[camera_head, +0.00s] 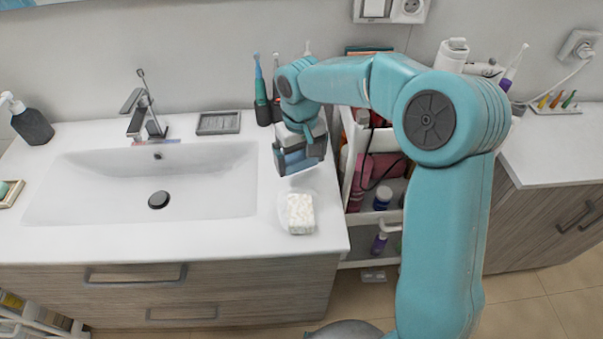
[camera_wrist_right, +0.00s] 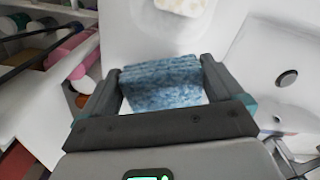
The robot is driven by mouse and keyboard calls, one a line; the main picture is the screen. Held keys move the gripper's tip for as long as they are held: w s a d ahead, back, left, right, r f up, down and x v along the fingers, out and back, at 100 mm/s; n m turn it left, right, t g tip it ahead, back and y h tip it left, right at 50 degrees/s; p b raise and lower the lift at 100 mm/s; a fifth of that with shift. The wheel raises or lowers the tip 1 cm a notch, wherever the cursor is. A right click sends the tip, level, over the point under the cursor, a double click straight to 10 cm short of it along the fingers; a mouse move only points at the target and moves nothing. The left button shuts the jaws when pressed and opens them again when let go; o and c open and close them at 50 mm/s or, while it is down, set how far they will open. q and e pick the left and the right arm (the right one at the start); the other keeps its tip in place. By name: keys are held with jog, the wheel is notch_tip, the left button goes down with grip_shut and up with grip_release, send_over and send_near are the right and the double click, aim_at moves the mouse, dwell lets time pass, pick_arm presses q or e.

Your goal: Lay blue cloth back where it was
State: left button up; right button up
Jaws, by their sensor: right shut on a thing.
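The blue cloth (camera_wrist_right: 162,84) is a folded, speckled blue block between the two fingers of my right gripper (camera_wrist_right: 160,82) in the right wrist view. My right gripper also shows in the head view (camera_head: 300,162), shut on the cloth and held above the right end of the white sink counter. A white speckled folded cloth (camera_head: 300,214) lies on the counter below and in front of the gripper; part of it shows at the top of the wrist view (camera_wrist_right: 182,5). My left gripper is not in view.
The sink basin (camera_head: 100,190) with its faucet (camera_head: 145,107) is to the left. A grey soap dish (camera_head: 218,123) and electric toothbrushes (camera_head: 261,95) stand at the back. A white cart (camera_head: 347,150) with bottles is right of the counter. A soap dispenser (camera_head: 30,121) is far left.

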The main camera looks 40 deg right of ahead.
aim_at(301, 183)
notch_tip(301, 183, down, 6)
jog(key=shift+d+r, duration=0.1)
jog(key=shift+r, duration=0.05)
dwell(0.3)
jog(key=shift+f, duration=0.2)
jog(key=o, duration=0.6)
jog(key=shift+c, duration=0.2)
jog(key=shift+r, duration=0.45)
notch_tip(301, 183, up, 12)
jog(key=shift+f, duration=0.15)
